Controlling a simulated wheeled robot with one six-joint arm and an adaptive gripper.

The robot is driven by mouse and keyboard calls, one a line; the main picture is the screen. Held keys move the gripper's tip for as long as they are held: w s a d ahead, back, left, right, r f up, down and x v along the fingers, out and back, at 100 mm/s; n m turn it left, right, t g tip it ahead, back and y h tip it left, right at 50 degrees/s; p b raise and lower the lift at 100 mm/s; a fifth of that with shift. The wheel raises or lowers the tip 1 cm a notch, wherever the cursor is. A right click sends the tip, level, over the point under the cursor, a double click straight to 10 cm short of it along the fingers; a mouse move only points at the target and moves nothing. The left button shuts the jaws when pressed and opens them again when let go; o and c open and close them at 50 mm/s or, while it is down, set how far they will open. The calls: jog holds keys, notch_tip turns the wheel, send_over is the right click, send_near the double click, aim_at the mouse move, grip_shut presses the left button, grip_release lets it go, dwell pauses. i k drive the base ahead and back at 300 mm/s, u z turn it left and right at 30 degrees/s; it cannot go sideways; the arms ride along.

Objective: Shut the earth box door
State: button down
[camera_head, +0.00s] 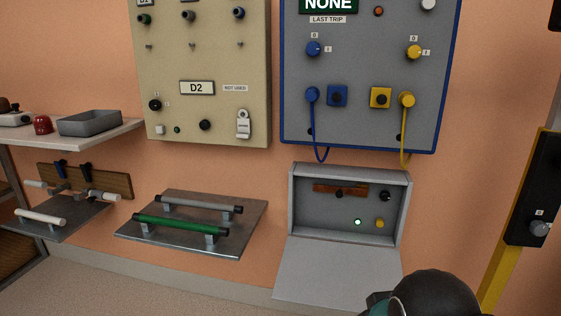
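The earth box (293,207) is a grey box on the wall below the blue-edged panel. Its door (335,273) hangs open, folded down and outward from the lower edge of the box. Inside are a copper-coloured bar (340,188), dark knobs or terminals, a lit whitish-green lamp (358,222) and a yellow button (380,224). A dark rounded part of my arm shows at the bottom edge, in front of the door's lower right corner. My gripper's fingers cannot be made out.
A blue-edged panel (360,70) with blue and yellow plugs on cords is above the box. A metal shelf with green and grey bars (175,242) is to the left. A yellow post (500,270) with a black control box (533,190) stands at the right.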

aim_at(327, 275)
jog(key=z, duration=1.4)
jog(key=k, duration=0.9)
jog(key=u, duration=0.85)
